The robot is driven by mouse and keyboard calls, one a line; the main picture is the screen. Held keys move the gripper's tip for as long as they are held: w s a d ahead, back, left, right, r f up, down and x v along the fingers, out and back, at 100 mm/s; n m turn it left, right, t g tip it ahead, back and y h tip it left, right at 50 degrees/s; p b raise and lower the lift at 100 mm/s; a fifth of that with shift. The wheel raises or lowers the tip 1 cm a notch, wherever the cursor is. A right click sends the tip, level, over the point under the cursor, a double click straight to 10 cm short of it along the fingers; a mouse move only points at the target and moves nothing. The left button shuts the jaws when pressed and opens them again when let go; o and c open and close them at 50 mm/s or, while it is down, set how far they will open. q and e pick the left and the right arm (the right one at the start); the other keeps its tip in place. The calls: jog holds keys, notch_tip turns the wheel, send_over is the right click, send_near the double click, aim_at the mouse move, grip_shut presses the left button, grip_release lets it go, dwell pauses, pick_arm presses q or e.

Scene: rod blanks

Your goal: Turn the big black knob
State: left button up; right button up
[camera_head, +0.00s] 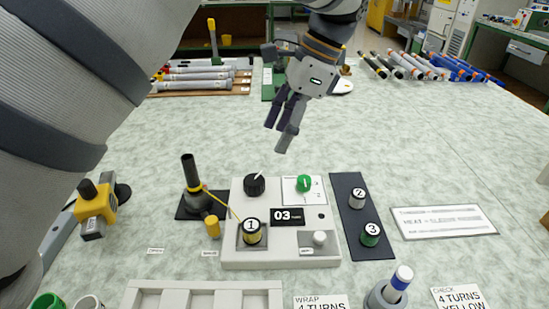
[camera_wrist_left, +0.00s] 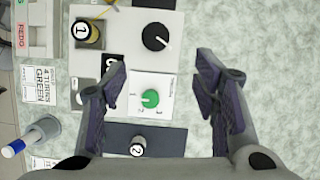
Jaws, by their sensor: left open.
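The big black knob (camera_head: 255,186) stands at the back left of a white control box (camera_head: 280,258). It also shows in the left wrist view (camera_wrist_left: 155,37), with a white pointer line on its top. My left gripper (camera_head: 279,138) is open and empty, above and behind the box. In the left wrist view its two fingers (camera_wrist_left: 162,75) are spread apart, and the black knob lies beyond the tips, not between them. The gripper does not touch the knob. My right gripper is not in view.
A smaller green knob (camera_head: 304,183) sits right of the black knob on a white dial plate. The display (camera_head: 287,216) reads 03. Spool 1 (camera_head: 252,232) is at the front left. Spools 2 (camera_head: 357,198) and 3 (camera_head: 370,234) stand on a dark strip. A dark post (camera_head: 189,173) rises left.

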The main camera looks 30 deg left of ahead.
aim_at(256, 179)
pick_arm(q)
jog(key=x, duration=0.7)
jog(key=s+x, duration=0.1)
jog(key=x, duration=0.3)
jog(key=shift+f+p, duration=0.15)
jog(key=shift+p, duration=0.25)
